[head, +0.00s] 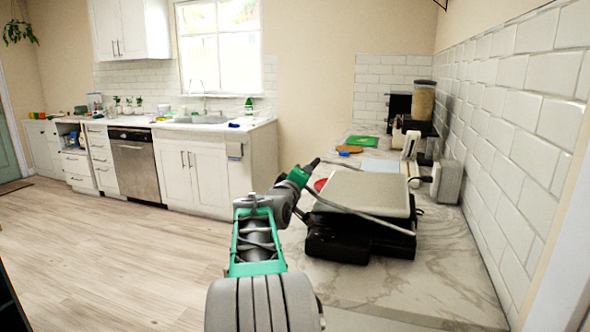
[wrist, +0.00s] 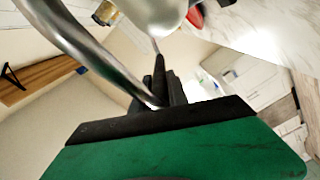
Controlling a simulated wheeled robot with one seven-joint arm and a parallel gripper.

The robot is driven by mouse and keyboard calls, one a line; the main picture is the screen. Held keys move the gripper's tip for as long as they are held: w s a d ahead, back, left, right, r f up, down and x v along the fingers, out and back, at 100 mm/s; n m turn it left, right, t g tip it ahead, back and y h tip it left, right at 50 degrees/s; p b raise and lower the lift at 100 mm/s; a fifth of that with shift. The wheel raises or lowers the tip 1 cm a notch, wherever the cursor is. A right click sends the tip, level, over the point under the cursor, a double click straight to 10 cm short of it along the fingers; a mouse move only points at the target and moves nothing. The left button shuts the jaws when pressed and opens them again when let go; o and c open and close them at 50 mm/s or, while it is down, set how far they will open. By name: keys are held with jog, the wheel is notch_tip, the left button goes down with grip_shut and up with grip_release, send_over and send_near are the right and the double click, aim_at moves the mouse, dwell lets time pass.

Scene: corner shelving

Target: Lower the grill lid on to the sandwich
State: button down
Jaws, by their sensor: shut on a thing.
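The grill (head: 345,243) stands on the marble counter, with a black base and a grey lid (head: 368,190). The lid lies low over the base, looking slightly tilted; I cannot tell if it touches anything beneath. A silver bar handle (head: 365,217) curves around the lid's near side. My green and black gripper (head: 311,167) is at the left end of the grill, shut on this handle. In the wrist view the handle (wrist: 88,57) runs from the upper left to the dark fingers (wrist: 160,88). The sandwich is not visible; the lid hides the inside of the grill.
Behind the grill are a green board (head: 362,141), a red round item (head: 320,184) and a jar (head: 421,100) on a dark appliance. A grey-white box (head: 447,181) stands by the tiled wall at the right. The near counter is bare, and open floor lies left.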

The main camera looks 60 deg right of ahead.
jog(key=shift+w+f, duration=0.1)
jog(key=shift+f, duration=0.7)
jog(key=shift+f, duration=0.15)
jog(key=c, duration=1.3)
grip_release()
jog(key=shift+a, duration=0.15)
jog(key=v, duration=0.7)
jog(key=shift+a+b, duration=0.25)
jog(key=shift+b, duration=0.1)
